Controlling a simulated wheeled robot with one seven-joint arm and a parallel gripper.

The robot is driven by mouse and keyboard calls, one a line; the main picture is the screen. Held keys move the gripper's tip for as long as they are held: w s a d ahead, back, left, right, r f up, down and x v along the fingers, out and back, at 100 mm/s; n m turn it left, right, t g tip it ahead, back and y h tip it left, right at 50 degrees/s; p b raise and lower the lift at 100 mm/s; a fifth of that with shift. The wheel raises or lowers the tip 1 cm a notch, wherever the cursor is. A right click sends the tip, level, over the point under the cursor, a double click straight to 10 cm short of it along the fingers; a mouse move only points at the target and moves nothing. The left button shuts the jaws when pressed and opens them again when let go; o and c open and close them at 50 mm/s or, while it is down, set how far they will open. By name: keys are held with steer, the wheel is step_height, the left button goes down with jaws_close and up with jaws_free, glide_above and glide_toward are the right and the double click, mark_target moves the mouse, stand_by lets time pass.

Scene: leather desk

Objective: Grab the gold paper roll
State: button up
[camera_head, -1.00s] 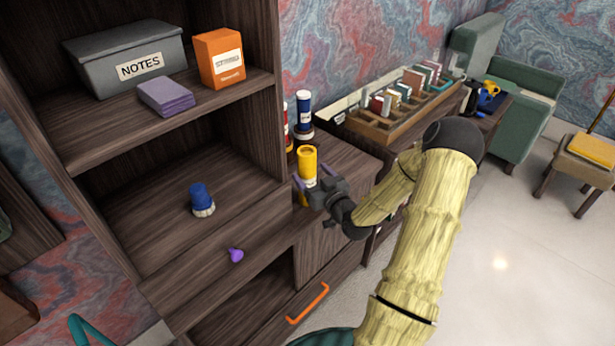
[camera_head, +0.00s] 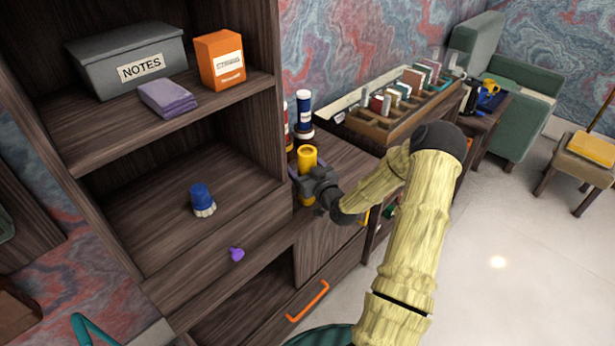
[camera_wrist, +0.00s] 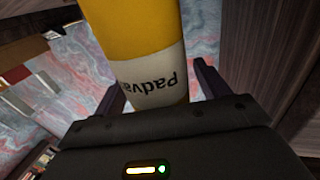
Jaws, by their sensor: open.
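The gold paper roll (camera_head: 307,158) stands upright on the dark wooden cabinet top, just right of the tall shelf. In the wrist view its gold upper part (camera_wrist: 135,25) and a white label reading "Padva" show large. My gripper (camera_head: 306,184) is at the roll's lower part. In the wrist view the fingers of my gripper (camera_wrist: 160,88) are open, one on each side of the roll. I cannot tell whether either finger touches it.
A blue-and-white roll (camera_head: 304,112) and a red-and-white roll (camera_head: 287,128) stand behind it. The shelf's side panel (camera_head: 262,110) is close on the left. A wooden organizer (camera_head: 385,125) with several small items lies behind to the right.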

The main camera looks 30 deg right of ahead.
mark_target(304, 147)
steer(key=shift+c, duration=0.2)
steer(key=c, duration=1.1)
step_height(304, 147, up, 10)
stand_by(0.3)
